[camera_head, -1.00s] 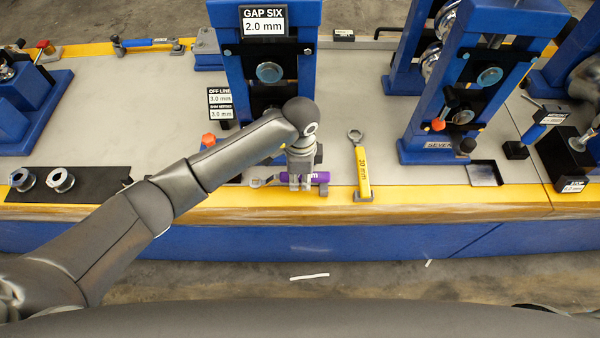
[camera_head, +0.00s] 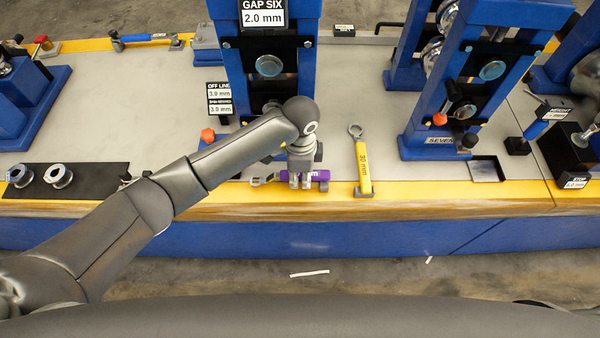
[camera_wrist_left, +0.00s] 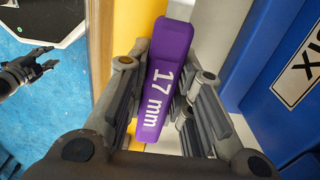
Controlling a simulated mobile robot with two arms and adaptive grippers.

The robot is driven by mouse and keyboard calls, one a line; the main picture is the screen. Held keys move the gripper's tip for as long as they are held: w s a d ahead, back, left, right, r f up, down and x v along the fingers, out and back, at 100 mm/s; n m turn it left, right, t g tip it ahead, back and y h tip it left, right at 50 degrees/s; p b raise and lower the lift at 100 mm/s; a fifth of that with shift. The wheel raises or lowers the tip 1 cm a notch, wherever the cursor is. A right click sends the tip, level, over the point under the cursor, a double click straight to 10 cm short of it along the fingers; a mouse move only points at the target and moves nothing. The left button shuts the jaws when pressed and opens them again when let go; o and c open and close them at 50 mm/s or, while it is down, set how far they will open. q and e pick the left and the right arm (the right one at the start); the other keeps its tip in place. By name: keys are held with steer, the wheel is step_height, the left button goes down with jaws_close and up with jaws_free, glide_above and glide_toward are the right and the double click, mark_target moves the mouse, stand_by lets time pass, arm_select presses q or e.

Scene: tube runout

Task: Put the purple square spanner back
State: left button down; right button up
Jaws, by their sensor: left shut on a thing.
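The purple spanner (camera_head: 317,175), its handle marked 17 mm, lies crosswise over the yellow front strip of the bench, below the GAP SIX stand. Its metal head (camera_head: 262,181) points left. My left gripper (camera_head: 301,184) is shut on the handle, which also shows between the fingers in the left wrist view (camera_wrist_left: 169,75). A small grey holder (camera_head: 323,187) is by the handle's right end; whether the spanner rests in it is hard to tell. My right gripper (camera_wrist_left: 47,58) appears small at the left of the wrist view, its fingers apart and empty.
A yellow 30 mm spanner (camera_head: 363,165) lies just right of the purple one. The blue GAP SIX stand (camera_head: 233,60) rises behind, another blue stand (camera_head: 425,145) to the right. Two metal rollers (camera_head: 58,175) sit on a black mat. Bare grey bench lies between.

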arm_select(q)
steer(key=shift+f+b, duration=0.35)
steer(key=shift+f, duration=0.35)
steer(key=shift+r, duration=0.1)
steer(key=c, duration=1.2)
jaws_free()
steer(key=o, duration=0.5)
steer(key=shift+r+p, duration=2.7)
steer(key=shift+r, duration=0.35)
